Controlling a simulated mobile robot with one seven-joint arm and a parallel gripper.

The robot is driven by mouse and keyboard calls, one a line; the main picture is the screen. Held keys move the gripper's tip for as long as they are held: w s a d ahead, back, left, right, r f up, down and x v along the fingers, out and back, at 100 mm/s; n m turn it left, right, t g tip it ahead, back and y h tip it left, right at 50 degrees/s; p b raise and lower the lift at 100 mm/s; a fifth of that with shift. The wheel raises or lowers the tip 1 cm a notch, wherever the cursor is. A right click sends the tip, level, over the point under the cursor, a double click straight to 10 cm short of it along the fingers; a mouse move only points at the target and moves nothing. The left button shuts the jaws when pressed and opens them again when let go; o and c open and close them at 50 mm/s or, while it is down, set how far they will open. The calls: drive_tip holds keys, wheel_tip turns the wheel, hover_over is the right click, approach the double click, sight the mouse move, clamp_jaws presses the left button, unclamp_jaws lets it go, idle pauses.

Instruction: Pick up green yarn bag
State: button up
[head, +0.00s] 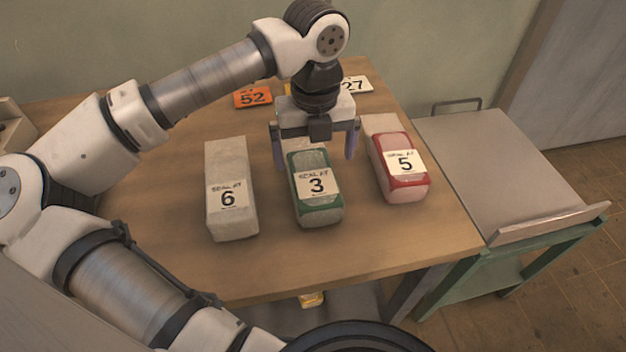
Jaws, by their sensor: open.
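The green yarn bag (318,213) lies on the wooden table in the head view, between two other bags. It is a clear long pack with green sides and a white label reading "SEAL AT 3". My gripper (315,152) is open, with its fingers pointing down at the far end of the green bag. One finger is on the left and the other on the right in the picture. The gripper hides the far end of the bag. I cannot tell whether the fingers are above the bag or beside it.
A grey-white bag (230,170) labelled 6 lies left, and a red bag (390,150) labelled 5 lies right. Behind are an orange card (253,97) reading 52 and a white card (357,84) reading 27. The wooden table (400,240) is clear in front. A green-framed cart (510,170) stands right.

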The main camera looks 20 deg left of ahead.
sight(312, 172)
drive_tip(key=shift+w+a+f+p, duration=0.1)
drive_tip(key=shift+f+p, duration=0.35)
drive_tip(key=shift+f, duration=1.1)
drive_tip(key=shift+w+a+f+p, duration=0.1)
drive_tip(key=shift+f+p, duration=0.35)
drive_tip(key=shift+f, duration=1.05)
drive_tip(key=shift+c, duration=0.4)
drive_tip(key=c, duration=1)
drive_tip(key=shift+r, duration=0.15)
drive_tip(key=shift+c, duration=0.2)
